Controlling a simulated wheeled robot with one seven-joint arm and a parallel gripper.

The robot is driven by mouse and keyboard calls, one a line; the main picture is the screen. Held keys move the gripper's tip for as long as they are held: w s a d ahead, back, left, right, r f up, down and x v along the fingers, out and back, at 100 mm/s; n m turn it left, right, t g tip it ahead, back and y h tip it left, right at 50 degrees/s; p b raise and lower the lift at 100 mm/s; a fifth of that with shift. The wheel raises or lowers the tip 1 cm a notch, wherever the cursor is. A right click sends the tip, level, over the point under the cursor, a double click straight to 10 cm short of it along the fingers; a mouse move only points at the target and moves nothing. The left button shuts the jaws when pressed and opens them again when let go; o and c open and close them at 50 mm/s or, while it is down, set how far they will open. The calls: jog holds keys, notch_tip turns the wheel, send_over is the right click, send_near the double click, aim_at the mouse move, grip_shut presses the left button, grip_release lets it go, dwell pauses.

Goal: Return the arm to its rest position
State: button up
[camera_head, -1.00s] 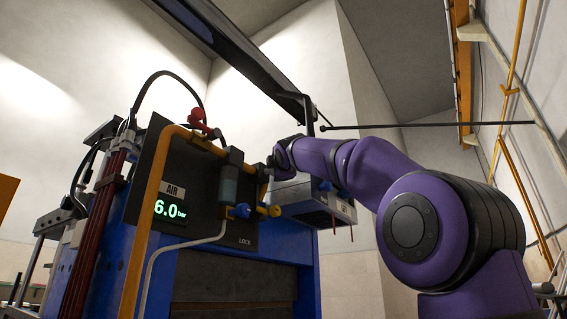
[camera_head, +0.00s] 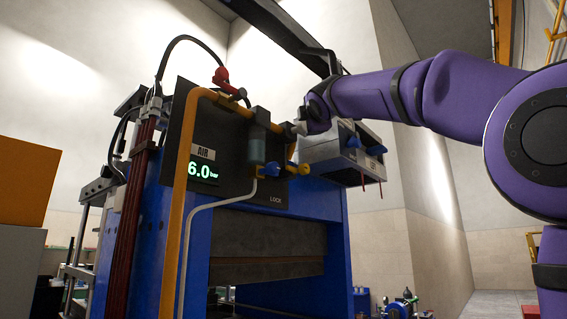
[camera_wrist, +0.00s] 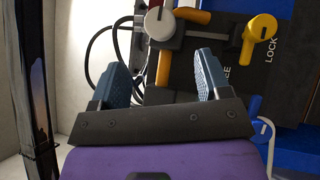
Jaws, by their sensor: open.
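My purple arm (camera_head: 440,95) reaches in from the right in the head view. Its end is in front of the blue press (camera_head: 335,240), close to the air panel (camera_head: 190,135). My gripper (camera_wrist: 162,75) shows in the wrist view with its two blue finger pads spread apart and nothing between them. Beyond the fingertips are a grey round knob (camera_wrist: 158,22) and a yellow handle (camera_wrist: 262,28) marked LOCK. The gap from the fingertips to these parts is hard to judge. In the head view the fingers are too small to make out.
The panel display (camera_head: 201,170) reads 6.0 bar. A grey box (camera_head: 340,160) hangs behind my arm's end. An orange box (camera_head: 25,180) is at the left.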

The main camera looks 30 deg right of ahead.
jog(key=s+a+f+m+g+y, duration=0.1)
jog(key=s+a+f+m+g, duration=0.15)
jog(key=f, duration=0.75)
jog(key=s+a+f+m+g+y, duration=0.1)
jog(key=s+f+m+g+y, duration=0.15)
jog(key=f, duration=0.75)
jog(key=s+a+f+m+g+y, duration=0.1)
jog(key=s+f+m+g, duration=0.15)
jog(key=f, duration=0.65)
jog(key=s+a+f+m+g+y, duration=0.1)
jog(key=s+f, duration=0.4)
jog(key=f, duration=0.5)
jog(key=s+a+f+m+g+y, duration=0.1)
jog(key=s+a+f+m+g, duration=0.2)
jog(key=s+f, duration=0.3)
jog(key=s+a+f+m+g+y, duration=0.1)
jog(key=s+f, duration=0.5)
jog(key=f, duration=0.7)
jog(key=shift+s+a+f+m+g+y, duration=0.25)
jog(key=shift+a+f+m+g+y, duration=0.15)
jog(key=shift+a+m+g, duration=0.6)
jog(key=shift+m, duration=0.25)
